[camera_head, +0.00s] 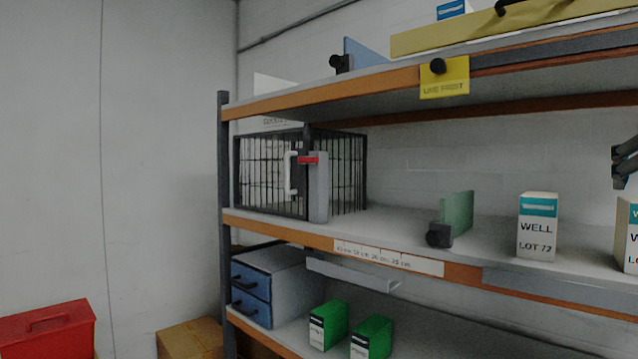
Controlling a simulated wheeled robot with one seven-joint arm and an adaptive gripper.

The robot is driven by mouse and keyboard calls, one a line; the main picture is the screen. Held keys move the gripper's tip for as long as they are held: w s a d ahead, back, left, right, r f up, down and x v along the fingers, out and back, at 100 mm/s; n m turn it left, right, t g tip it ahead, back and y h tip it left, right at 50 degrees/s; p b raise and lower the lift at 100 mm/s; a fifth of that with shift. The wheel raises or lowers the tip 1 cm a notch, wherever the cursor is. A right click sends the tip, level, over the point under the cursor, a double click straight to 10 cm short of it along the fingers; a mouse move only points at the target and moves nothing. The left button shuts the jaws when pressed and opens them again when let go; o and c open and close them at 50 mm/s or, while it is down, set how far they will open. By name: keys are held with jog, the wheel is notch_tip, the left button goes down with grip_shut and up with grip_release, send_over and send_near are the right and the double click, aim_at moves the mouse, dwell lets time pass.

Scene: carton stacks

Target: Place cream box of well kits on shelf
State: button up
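A cream box with a teal band (537,228), marked "WELL LOT 72", stands upright on the middle shelf (400,222), right of centre. A second cream box (628,240) with a similar teal band and partly visible lettering is at the right edge, cut off by the frame. The dark fingers of my gripper (625,163) show at the right edge, at the top of this second box. Most of my gripper is out of frame. I cannot tell whether it grips the box, or whether the box rests on the shelf.
A green divider (457,213) with a black knob stands left of the marked box, with clear shelf between them. A wire cage (270,172) fills the shelf's left end. Green boxes (328,325) and blue drawers (251,296) are below. A yellow tag (445,80) hangs above.

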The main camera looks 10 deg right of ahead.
jog(key=shift+v, duration=1.15)
jog(key=w+a+f+n+g+y, duration=0.1)
jog(key=a+f+n+y, duration=0.5)
jog(key=a+f, duration=1.15)
jog(key=s+a+f+n+g+y, duration=0.3)
jog(key=s+a+f, duration=0.5)
jog(key=a+f, duration=0.3)
notch_tip(320, 180, down, 3)
jog(key=shift+s+a+r+n+y, duration=0.2)
jog(key=shift+a+n+y, duration=0.1)
jog(key=shift+n+y, duration=0.3)
jog(key=shift+c, duration=0.4)
